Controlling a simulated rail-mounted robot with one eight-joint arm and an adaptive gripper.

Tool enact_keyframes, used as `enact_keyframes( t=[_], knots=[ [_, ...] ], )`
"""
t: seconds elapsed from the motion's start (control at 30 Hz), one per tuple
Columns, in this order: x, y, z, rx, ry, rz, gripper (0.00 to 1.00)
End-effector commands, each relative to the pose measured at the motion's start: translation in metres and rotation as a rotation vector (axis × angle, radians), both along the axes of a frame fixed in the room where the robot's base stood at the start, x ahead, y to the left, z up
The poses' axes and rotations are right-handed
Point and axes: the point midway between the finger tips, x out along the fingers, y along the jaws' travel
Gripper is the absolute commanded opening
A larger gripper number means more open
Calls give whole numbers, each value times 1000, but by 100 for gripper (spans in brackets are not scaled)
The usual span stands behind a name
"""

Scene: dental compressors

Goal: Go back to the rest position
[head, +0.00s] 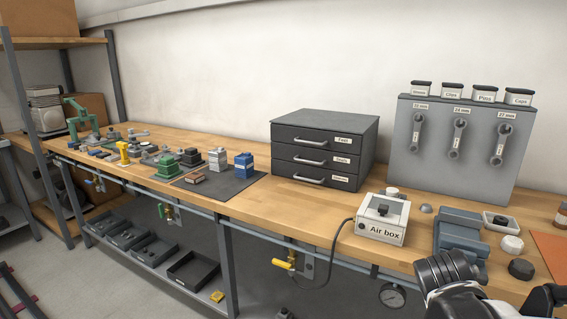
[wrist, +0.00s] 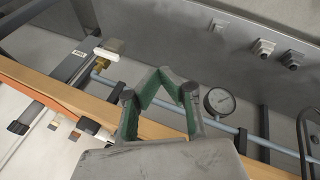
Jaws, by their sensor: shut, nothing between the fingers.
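My gripper (wrist: 159,73) shows in the wrist view, its two green-padded fingers bent inward with the tips together and nothing between them. It is in front of the wooden bench edge (wrist: 90,103) and the pipe below it, apart from the round pressure gauge (wrist: 219,102) to its right. In the head view, dark parts of my arm show at the lower right corner, over the front edge of the bench (head: 260,205). The fingers cannot be made out there.
The air box (head: 382,220), a blue-grey vise-like block (head: 460,235) and round knobs stand near my arm. A drawer cabinet (head: 322,150) and a wrench panel (head: 455,150) stand behind. Yellow-handled valves (head: 283,264) and a gauge (head: 392,296) hang below the bench edge.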

Motion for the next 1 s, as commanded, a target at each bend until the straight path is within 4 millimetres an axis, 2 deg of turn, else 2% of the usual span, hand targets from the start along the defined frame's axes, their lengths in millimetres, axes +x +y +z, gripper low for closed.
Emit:
enact_keyframes(
  t=[0.03, 0.1, 0.37, 0.6, 0.8, 1.0],
  knots=[
    [1, 13, 18, 23, -23, 32, 0],
    [4, 30, 35, 55, -56, 71, 0],
    [5, 94, 95, 181, -181, 208, 0],
    [-5, 148, 148, 293, -288, 311, 0],
    [-13, 174, 173, 353, -346, 357, 0],
    [-15, 180, 178, 368, -360, 369, 0]
  ],
)
